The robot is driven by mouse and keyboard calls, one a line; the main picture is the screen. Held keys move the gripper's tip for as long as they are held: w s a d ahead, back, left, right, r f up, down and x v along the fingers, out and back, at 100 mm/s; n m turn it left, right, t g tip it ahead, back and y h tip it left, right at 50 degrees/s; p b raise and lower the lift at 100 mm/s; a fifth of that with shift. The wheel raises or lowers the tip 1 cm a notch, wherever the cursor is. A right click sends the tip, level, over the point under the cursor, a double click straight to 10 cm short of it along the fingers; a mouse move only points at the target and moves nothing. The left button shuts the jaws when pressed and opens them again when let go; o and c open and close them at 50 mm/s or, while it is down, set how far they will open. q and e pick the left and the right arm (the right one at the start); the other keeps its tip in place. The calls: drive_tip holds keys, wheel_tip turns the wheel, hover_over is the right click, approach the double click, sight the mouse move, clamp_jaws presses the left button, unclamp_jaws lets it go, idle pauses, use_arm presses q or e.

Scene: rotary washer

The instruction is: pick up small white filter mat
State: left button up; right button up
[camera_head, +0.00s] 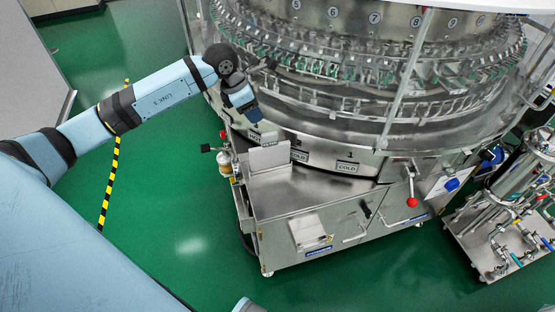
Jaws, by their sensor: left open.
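My left arm comes in from the left and bends down at the machine's left side. Its end, with the left gripper (253,114), hangs in front of the washer's lower rim, above and behind the steel cabinet top. The gripper is open; its fingers are small and hard to make out, and I see nothing held. A small pale flat panel (270,157) stands at the back left of the cabinet top, below and apart from the gripper. I cannot tell whether it is the white filter mat. My right gripper is out of view.
The round rotary washer (370,75) fills the upper right. The steel cabinet top (315,190) is mostly bare. A red-knobbed lever (411,201) stands at the right front. A piping skid (505,215) stands far right. Green floor (185,205) is open at left.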

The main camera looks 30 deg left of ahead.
sight(268, 134)
use_arm(q)
drive_tip(key=x, duration=0.7)
drive_tip(key=b+x, duration=0.1)
drive_tip(key=x, duration=0.3)
drive_tip(key=shift+s+d+f, duration=0.1)
drive_tip(key=shift+s+d, duration=0.2)
drive_tip(key=shift+d, duration=0.1)
clamp_jaws()
